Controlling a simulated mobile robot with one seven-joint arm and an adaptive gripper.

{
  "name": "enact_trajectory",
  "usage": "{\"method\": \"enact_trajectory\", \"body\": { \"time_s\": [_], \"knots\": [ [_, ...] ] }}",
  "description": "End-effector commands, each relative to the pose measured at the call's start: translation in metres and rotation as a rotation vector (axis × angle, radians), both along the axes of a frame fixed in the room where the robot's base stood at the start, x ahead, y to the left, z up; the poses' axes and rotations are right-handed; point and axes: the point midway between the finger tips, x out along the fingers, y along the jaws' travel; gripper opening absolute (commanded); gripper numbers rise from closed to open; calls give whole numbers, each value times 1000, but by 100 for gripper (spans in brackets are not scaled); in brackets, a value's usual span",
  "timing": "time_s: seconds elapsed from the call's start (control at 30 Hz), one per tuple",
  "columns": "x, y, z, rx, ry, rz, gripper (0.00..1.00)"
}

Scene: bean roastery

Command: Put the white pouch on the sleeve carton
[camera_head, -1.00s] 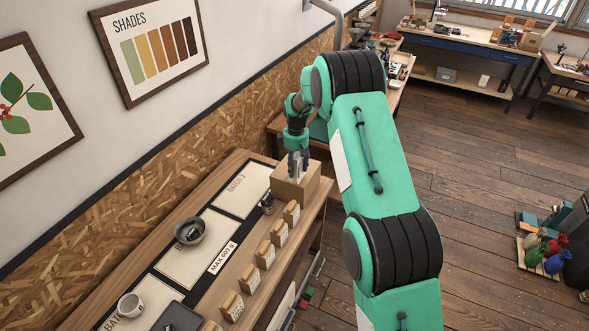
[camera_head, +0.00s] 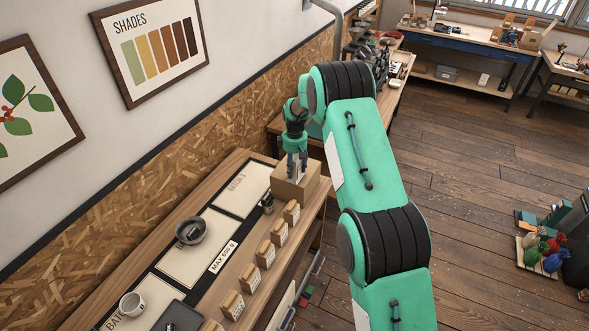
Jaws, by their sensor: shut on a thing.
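The sleeve carton (camera_head: 308,188) is a brown cardboard box at the far end of the wooden counter. My gripper (camera_head: 296,174) is directly over the carton, pointing down, and is shut on the white pouch (camera_head: 295,171). Only a small pale part of the pouch shows between the fingers. The pouch is at the carton's top; I cannot tell whether it touches it.
A row of small brown bags (camera_head: 265,254) lines the counter's front edge. A "MAX 600 g" sign (camera_head: 223,257) lies between bowl and bags.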

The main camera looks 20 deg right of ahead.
Motion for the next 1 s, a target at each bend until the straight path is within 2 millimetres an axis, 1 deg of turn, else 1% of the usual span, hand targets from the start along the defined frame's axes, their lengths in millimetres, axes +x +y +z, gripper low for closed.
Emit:
{"method": "enact_trajectory", "body": {
  "time_s": [0.1,0.53,0.57,0.6,0.63,1.0],
  "knots": [
    [0,0,-6,0,0,0,0],
    [0,0,-10,0,-1,0,0],
    [0,0,-10,0,0,0,56],
    [0,0,-10,0,0,0,64],
    [0,0,-10,0,0,0,69],
    [0,0,-9,0,0,0,69]
  ]
}}
